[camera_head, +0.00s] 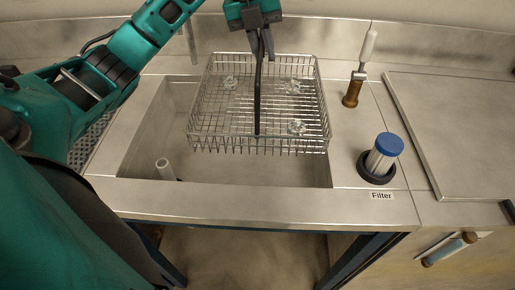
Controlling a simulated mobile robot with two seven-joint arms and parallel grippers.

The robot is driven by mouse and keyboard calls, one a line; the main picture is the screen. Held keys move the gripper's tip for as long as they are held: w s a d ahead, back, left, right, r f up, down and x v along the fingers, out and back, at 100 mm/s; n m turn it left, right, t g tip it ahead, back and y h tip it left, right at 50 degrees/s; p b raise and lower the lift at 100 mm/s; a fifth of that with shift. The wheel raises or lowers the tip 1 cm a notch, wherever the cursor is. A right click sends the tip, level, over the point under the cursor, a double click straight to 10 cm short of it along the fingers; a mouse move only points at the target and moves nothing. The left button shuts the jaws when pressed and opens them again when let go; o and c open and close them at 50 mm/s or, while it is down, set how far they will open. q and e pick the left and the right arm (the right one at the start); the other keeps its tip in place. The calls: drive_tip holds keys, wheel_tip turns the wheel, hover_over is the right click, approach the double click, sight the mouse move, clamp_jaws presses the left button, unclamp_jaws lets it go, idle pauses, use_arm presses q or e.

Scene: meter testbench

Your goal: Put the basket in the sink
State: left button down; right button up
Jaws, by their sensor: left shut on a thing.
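A wire basket (205,112) with several small clear pieces in it is above the sink (145,140). It overlaps the sink's back and right part in the picture; I cannot tell whether it touches the sink. A dark handle (257,100) runs across the middle of the basket. My left gripper (262,45) is over the basket's back edge, shut on the handle's far end. My right gripper is not in view.
A tap with a white lever (368,45) stands right of the basket. A blue-capped filter (384,155) stands in a dark ring at the right. A flat metal panel (460,120) lies at the far right.

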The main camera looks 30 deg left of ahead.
use_arm(q)
drive_tip(key=s+a+x, duration=0.1)
drive_tip(key=a+x, duration=0.1)
drive_tip(key=x, duration=0.7)
drive_tip(key=s+a+f+b+x, duration=0.1)
drive_tip(key=a+x, duration=0.1)
drive_tip(key=x, duration=0.8)
drive_tip(key=shift+f, duration=0.2)
drive_tip(key=shift+s+d, duration=0.1)
drive_tip(key=c, duration=1.5)
unclamp_jaws()
drive_tip(key=shift+f, duration=0.15)
drive_tip(key=shift+c, duration=0.2)
drive_tip(key=o, duration=0.4)
drive_tip(key=shift+s, duration=0.1)
drive_tip(key=v, duration=1.2)
drive_tip(key=shift+p, duration=0.3)
